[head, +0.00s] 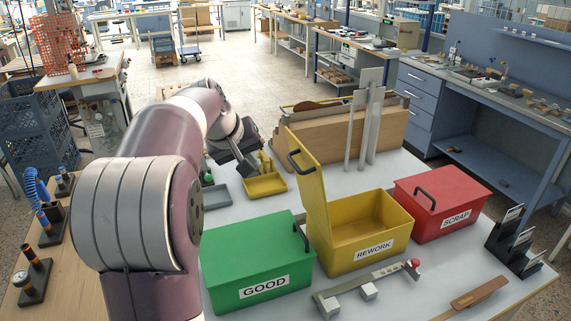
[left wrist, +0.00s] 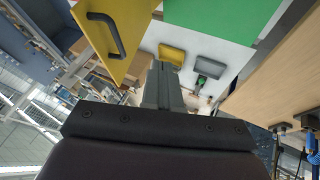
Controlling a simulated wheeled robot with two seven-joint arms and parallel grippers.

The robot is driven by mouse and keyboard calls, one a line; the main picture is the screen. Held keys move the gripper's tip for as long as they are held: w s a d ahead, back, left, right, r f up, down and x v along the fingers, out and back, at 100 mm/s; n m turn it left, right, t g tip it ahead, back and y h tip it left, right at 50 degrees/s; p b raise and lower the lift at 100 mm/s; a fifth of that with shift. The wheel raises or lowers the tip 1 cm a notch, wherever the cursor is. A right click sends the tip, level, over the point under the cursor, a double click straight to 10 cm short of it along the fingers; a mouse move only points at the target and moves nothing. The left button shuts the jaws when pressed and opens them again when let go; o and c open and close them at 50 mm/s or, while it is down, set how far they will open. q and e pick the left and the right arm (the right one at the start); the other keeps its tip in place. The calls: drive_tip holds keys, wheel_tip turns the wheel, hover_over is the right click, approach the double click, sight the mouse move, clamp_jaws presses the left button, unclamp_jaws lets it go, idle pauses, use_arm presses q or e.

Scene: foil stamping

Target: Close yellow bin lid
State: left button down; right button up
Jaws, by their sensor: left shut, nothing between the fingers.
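The yellow REWORK bin (head: 368,228) stands on the table between the green and red bins. Its yellow lid (head: 312,190) is open and stands nearly upright at the bin's left side. The lid's black handle (head: 299,162) is on the side facing my left arm. The lid (left wrist: 133,32) and its handle (left wrist: 107,32) also show in the left wrist view. My left gripper (head: 248,166) is shut and empty, behind and to the left of the lid, apart from it. Its closed fingers (left wrist: 163,72) show in the left wrist view. My right gripper is not in view.
The green GOOD bin (head: 258,255) and red SCRAP bin (head: 440,200) are closed. A small yellow tray (head: 266,186) and a grey tray (head: 215,195) lie near my left gripper. Upright grey plates (head: 370,125) stand behind the bins. A metal bar fixture (head: 365,287) lies in front.

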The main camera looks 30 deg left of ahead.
use_arm(q)
drive_tip(key=w+d+f+p, duration=0.1)
drive_tip(key=w+d+f, duration=0.2)
drive_tip(key=w, duration=0.6)
wheel_tip(320, 180, down, 2)
drive_tip(key=shift+w+f+h+p, duration=0.1)
drive_tip(key=shift+w+h+p, duration=0.05)
drive_tip(key=shift+h+p, duration=0.2)
